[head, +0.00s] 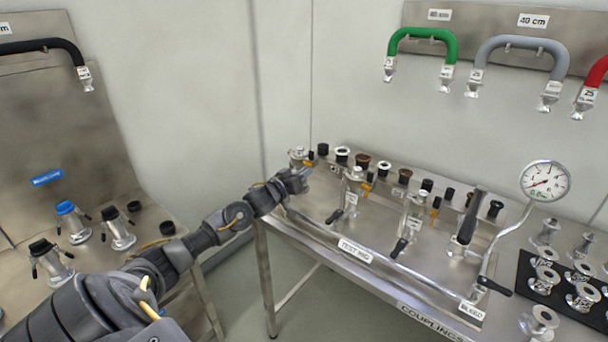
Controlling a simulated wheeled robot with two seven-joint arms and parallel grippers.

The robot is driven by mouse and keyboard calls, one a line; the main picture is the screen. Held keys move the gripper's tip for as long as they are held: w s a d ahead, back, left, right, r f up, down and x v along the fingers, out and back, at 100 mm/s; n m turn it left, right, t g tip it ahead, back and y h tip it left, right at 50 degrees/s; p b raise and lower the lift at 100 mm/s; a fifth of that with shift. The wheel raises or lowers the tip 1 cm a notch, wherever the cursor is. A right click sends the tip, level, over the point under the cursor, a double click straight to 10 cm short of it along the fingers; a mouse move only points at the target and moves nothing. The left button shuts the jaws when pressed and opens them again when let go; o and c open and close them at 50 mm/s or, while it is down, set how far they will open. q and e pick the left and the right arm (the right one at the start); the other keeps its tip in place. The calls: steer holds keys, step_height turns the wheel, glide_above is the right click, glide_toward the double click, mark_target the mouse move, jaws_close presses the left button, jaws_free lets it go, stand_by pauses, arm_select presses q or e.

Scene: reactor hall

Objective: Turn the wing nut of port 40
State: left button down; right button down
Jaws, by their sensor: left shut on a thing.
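My left gripper (304,174) reaches to the far left end of the steel bench (345,245). It is shut at a silver port fitting (297,153) there, seemingly on its wing nut. The wing nut is too small and too covered by the fingers to make out. No number 40 is readable on this port. My right gripper is not in view.
More ports with black valve handles (400,247) and loose caps stand along the bench, close right of my gripper. A pressure gauge (545,181) rises at the right. Couplings lie on a black mat (524,270). Coloured hoses (425,35) hang on the wall.

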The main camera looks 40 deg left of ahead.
arm_select(q)
steer(key=shift+a+r, duration=0.15)
steer(key=shift+r, duration=0.15)
steer(key=c, duration=1.5)
jaws_free()
steer(key=shift+f, duration=0.1)
steer(key=shift+s+f, duration=0.1)
steer(key=shift+f, duration=0.05)
steer(key=s+b, duration=0.2)
steer(key=s, duration=0.8)
steer(key=shift+s+d, duration=0.2)
steer(key=shift+s, duration=0.15)
steer(key=shift+w, duration=0.1)
